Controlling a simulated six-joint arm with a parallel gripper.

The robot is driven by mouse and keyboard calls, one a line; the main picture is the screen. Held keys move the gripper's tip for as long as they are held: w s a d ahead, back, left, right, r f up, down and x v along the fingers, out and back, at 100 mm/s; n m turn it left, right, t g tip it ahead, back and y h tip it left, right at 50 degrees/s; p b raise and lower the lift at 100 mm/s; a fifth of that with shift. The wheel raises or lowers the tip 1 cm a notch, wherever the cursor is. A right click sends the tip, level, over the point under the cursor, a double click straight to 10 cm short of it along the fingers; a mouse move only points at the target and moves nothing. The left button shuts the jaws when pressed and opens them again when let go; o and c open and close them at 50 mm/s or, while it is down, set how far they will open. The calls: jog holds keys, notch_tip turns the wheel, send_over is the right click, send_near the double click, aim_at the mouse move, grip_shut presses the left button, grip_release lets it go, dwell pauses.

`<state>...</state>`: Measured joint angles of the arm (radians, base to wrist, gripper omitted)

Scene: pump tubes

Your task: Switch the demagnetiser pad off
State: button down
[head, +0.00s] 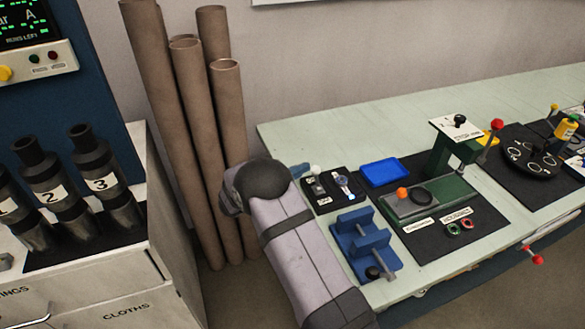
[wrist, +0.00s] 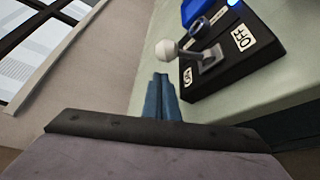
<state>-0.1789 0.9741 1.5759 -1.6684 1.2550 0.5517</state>
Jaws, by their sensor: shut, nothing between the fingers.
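The demagnetiser pad is a black box (wrist: 205,90) at the upper right of the wrist view. Its switch lever (wrist: 205,58) has a white ball knob (wrist: 165,48) and leans to the left, away from the label that appears to read OFF (wrist: 242,38). The other label (wrist: 187,76) is too small to read surely. A small blue light (wrist: 235,2) glows at the top. In the head view the pad (head: 325,207) lies at the bench's left end, with the white knob (head: 315,168) at its back. My gripper (wrist: 162,82) is shut and empty, its blue fingertips just below the knob, apparently apart from it.
A blue block fixture (head: 360,240) stands in front of the pad, and a blue tray (head: 381,172) lies right of it. A green press (head: 440,190) is further right. Tall brown tubes (head: 190,110) stand left of the bench, behind my arm.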

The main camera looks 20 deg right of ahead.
aim_at(317, 173)
jog(key=shift+s+d+r+p, duration=0.1)
jog(key=shift+s+r+p, duration=0.15)
jog(key=shift+s, duration=0.25)
jog(key=shift+s+d+r+p, duration=0.1)
jog(key=shift+s+r, duration=0.15)
jog(key=shift+s, duration=0.25)
